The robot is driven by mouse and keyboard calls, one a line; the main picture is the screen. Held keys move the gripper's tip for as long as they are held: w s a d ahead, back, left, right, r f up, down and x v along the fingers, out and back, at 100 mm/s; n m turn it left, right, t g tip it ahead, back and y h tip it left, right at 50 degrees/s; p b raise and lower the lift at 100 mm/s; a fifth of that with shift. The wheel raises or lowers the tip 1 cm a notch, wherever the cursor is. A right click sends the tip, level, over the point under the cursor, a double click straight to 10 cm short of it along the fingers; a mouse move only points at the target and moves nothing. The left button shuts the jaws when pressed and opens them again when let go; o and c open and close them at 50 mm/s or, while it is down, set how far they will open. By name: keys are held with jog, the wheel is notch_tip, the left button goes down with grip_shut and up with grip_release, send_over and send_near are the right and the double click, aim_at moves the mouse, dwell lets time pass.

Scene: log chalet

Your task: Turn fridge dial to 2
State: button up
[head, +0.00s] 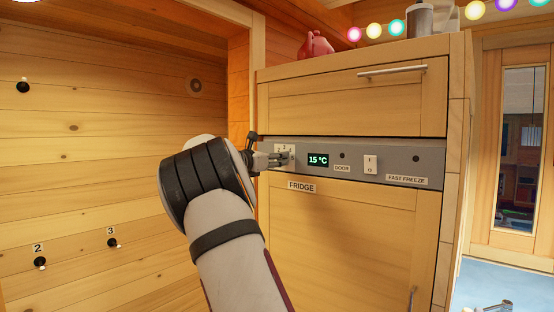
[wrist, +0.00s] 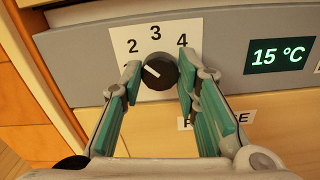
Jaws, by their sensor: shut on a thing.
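The fridge dial (wrist: 160,62) is a round black knob with a white pointer line, on a white plate with printed numbers. The 2, 3 and 4 read clearly; the 1 is partly hidden by my left finger. The pointer line slants to the upper left, toward the side of the 1 and 2; I cannot tell exactly which number it meets. My gripper (wrist: 159,79) has its green-padded fingers on both sides of the dial, shut on it. In the head view, my gripper (head: 282,158) reaches the dial plate (head: 287,148) at the left end of the grey panel and hides the dial.
The grey panel (head: 323,174) also carries a display (head: 318,160) reading 15 °C, a rocker switch (head: 370,164) and labels for door and fast freeze. A drawer (head: 358,95) is above and the fridge door (head: 345,235) below.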

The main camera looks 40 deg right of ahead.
dwell(0.3)
jog(key=o, duration=1.2)
jog(key=shift+c, duration=0.2)
jog(key=a, duration=1.2)
jog(key=shift+s, duration=0.45)
